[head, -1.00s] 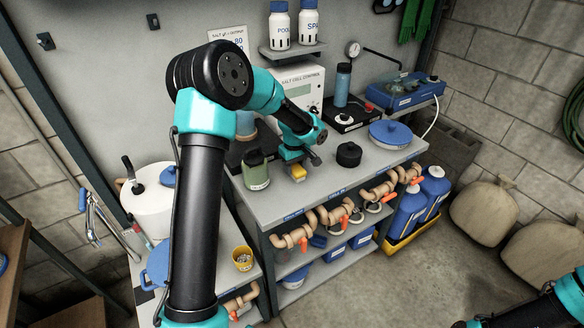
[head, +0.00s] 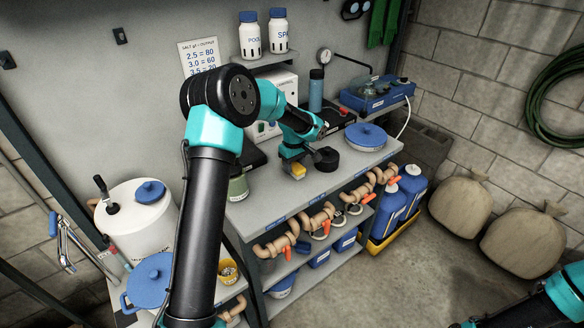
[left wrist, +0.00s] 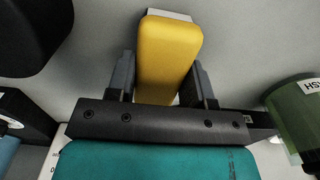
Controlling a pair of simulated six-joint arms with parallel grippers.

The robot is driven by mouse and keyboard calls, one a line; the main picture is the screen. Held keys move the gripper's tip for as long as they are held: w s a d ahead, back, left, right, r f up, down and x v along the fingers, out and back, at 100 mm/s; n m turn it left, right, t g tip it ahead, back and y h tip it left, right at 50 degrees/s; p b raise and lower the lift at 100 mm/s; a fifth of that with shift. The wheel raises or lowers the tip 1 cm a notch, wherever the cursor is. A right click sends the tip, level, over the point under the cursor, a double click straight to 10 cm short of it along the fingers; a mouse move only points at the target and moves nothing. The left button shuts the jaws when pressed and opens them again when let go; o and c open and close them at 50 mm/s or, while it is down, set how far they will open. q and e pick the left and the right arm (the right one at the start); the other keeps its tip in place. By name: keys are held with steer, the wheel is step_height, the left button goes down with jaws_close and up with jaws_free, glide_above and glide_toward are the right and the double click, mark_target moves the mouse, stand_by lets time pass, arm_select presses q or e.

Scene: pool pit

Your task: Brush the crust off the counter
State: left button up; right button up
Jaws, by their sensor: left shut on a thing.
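My left gripper (head: 297,168) is shut on a yellow block-shaped brush (left wrist: 170,48), whose pale far end shows in the left wrist view. The brush also shows in the head view (head: 298,172), low over or on the grey counter (head: 262,205); I cannot tell whether it touches. A green bottle (head: 238,185) stands left of the gripper, partly behind my arm. A round black object (head: 326,159) is close on its right. I cannot make out the crust. My right arm shows at the lower right; its gripper is out of view.
A blue round lid (head: 366,136) lies at the counter's right end, with a blue bottle (head: 316,90) behind. A white tank (head: 138,222), blue pot (head: 152,278) and yellow cup (head: 228,271) stand at lower left. Pipes run under the counter's front edge.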

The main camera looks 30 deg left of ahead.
arm_select(q)
steer(key=shift+r, duration=4)
steer(key=shift+s, duration=0.1)
